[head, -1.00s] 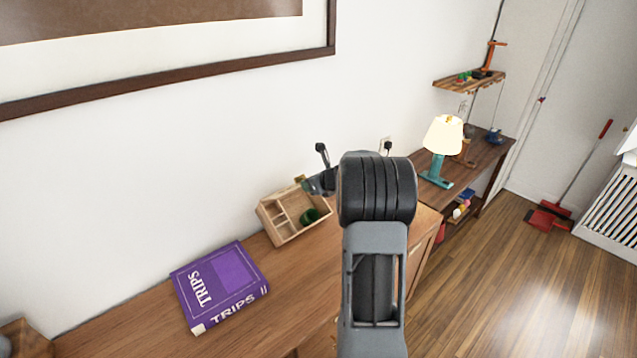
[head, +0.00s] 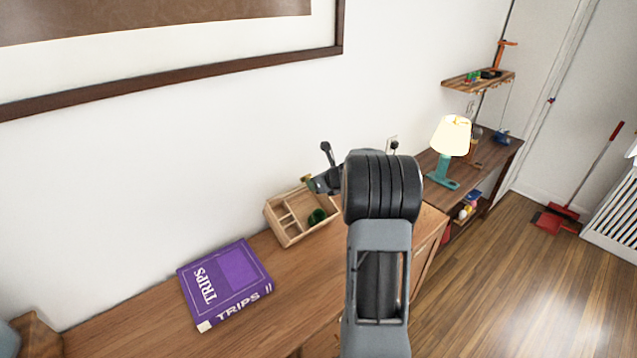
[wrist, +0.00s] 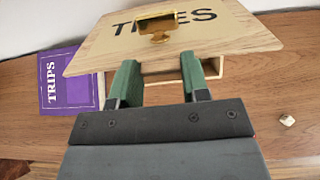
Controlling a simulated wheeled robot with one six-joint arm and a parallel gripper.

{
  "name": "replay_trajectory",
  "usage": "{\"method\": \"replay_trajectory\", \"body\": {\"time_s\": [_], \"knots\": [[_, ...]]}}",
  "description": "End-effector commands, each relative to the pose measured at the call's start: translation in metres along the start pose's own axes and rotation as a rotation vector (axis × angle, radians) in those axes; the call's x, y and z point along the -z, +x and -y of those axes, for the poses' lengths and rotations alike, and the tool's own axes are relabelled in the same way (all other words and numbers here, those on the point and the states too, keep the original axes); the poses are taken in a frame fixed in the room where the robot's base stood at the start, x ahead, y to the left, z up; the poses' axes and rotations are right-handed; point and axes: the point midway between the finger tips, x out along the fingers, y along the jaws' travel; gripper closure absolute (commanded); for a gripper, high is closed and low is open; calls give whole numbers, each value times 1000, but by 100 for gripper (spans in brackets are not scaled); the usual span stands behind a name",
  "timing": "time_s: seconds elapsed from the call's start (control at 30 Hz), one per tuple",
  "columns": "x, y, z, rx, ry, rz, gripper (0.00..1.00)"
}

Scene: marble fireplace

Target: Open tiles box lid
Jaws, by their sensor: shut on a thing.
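The tiles box lid (wrist: 225,30) is a pale wooden panel with dark lettering in the wrist view. It is tilted, its near edge raised, with an opening visible beneath it over the box (wrist: 188,72). A brass handle (wrist: 160,37) stands on the lid and covers part of the lettering. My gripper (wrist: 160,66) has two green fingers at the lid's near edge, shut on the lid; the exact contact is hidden. In the head view, an open wooden box (head: 277,228) with compartments and a green item (head: 317,216) shows beside my gripper; my arm hides the lid there.
A purple TRIPS book (head: 228,283) lies left of the box, also in the wrist view (wrist: 72,85). A lit lamp (head: 449,140) stands farther right. The wall is close behind the box.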

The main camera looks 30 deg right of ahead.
Motion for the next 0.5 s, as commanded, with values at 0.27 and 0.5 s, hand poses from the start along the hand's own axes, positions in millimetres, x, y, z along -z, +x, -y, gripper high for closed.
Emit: {"method": "replay_trajectory", "body": {"time_s": [0.27, 0.5], "knots": [[-1, 0, 0, -2, 1, 1, 100], [-1, 0, 0, -1, 0, 1, 43]]}}
